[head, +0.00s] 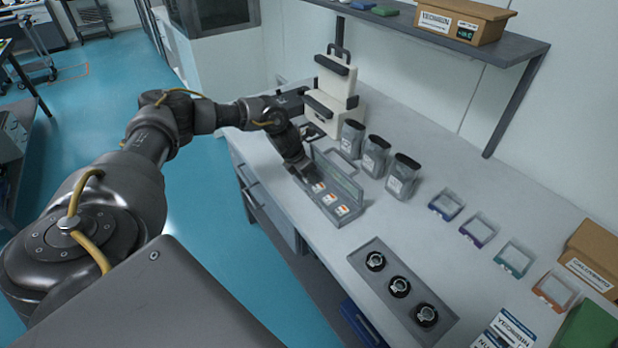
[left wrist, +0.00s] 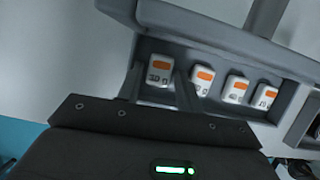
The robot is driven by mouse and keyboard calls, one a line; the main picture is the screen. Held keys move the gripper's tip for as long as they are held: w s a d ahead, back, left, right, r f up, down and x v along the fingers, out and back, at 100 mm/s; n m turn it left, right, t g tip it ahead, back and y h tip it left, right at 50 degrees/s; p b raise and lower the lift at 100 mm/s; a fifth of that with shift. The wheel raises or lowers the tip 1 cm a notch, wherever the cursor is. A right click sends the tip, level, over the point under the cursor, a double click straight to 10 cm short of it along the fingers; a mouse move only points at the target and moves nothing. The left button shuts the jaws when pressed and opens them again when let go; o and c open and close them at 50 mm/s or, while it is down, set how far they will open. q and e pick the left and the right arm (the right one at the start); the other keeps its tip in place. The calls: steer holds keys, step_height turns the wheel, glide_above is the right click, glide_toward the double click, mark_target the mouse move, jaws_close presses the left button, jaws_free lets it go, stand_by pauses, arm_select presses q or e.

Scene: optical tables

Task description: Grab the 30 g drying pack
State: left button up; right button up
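The small white drying packs with orange marks sit in a row in a grey tray (head: 325,213) on the bench. In the left wrist view, the leftmost pack (left wrist: 159,72) has a blurred label that looks like 10 or 30. The other packs (left wrist: 203,78), (left wrist: 235,90), (left wrist: 265,97) stand to its right, their numbers too small to read surely. My left gripper (head: 308,176) is low at the tray's far end. In the left wrist view its open fingers (left wrist: 158,88) appear on either side of the leftmost pack; contact cannot be told. My right gripper is out of view.
The tray's raised back panel (head: 340,175) stands close behind the packs. Several grey-lidded jars (head: 376,157) and a cream device (head: 333,100) stand beyond. A grey holder (head: 376,243) with round black items lies nearer. Small coloured-edge trays (head: 478,229) are at right. A shelf (head: 500,45) overhangs the back.

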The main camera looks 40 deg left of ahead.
arm_select(q)
steer(key=c, duration=0.6)
steer(key=shift+r+b, duration=0.45)
steer(key=shift+r, duration=0.1)
steer(key=s+a+r+b, duration=0.5)
steer(key=s+a+r, duration=0.4)
steer(key=r, duration=0.3)
steer(key=shift+s+a, duration=0.15)
steer(key=shift+s, duration=0.65)
